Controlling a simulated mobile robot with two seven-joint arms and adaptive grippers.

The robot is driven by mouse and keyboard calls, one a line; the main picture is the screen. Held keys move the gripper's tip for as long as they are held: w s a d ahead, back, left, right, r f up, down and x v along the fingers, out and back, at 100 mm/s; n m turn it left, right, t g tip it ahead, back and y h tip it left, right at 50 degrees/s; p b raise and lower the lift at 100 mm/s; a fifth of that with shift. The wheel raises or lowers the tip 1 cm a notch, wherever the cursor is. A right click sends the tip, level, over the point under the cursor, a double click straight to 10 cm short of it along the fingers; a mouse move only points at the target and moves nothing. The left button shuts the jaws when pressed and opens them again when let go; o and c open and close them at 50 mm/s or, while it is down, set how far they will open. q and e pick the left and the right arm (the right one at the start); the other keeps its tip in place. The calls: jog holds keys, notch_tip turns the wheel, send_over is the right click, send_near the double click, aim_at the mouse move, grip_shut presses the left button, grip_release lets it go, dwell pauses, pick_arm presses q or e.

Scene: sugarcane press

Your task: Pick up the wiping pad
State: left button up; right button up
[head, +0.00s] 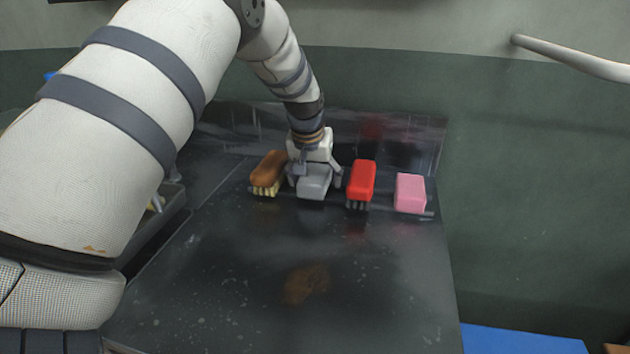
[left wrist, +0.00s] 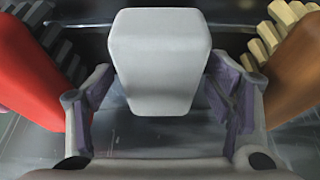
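A light grey block-shaped pad (head: 314,182) sits on the dark worktop, in a row with brushes and a pink block. I take the grey pad as the wiping pad. In the left wrist view the grey pad (left wrist: 160,62) lies between the two spread fingers of the left gripper (left wrist: 160,95). My right gripper is not in view.
A brown brush (head: 268,171) stands left of the pad, close to a finger. A red brush (head: 361,180) stands close on the right, with a pink block (head: 410,193) beyond it. The front worktop (head: 370,285) is clear except for a brown stain (head: 306,283).

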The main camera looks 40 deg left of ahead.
aim_at(316, 170)
pick_arm(q)
jog(key=c, duration=1)
jog(key=shift+r, duration=0.25)
notch_tip(316, 170, up, 4)
jog(key=shift+f, duration=0.1)
jog(key=s+r, duration=0.1)
jog(key=s+r+p, duration=0.1)
jog(key=r, duration=0.1)
jog(key=s+d+r, duration=0.1)
jog(key=r, duration=0.1)
jog(key=shift+s+p, duration=0.3)
jog(key=shift+p, duration=0.05)
jog(key=s+d+r+p, duration=0.1)
jog(key=s+r, duration=0.3)
jog(key=s, duration=0.5)
jog(key=shift+s+d+p, duration=0.35)
jog(key=shift+s+d, duration=0.05)
jog(key=shift+d, duration=0.5)
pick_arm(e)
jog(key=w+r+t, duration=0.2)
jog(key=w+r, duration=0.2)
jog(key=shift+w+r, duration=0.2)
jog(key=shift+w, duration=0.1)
pick_arm(q)
jog(key=shift+r, duration=0.1)
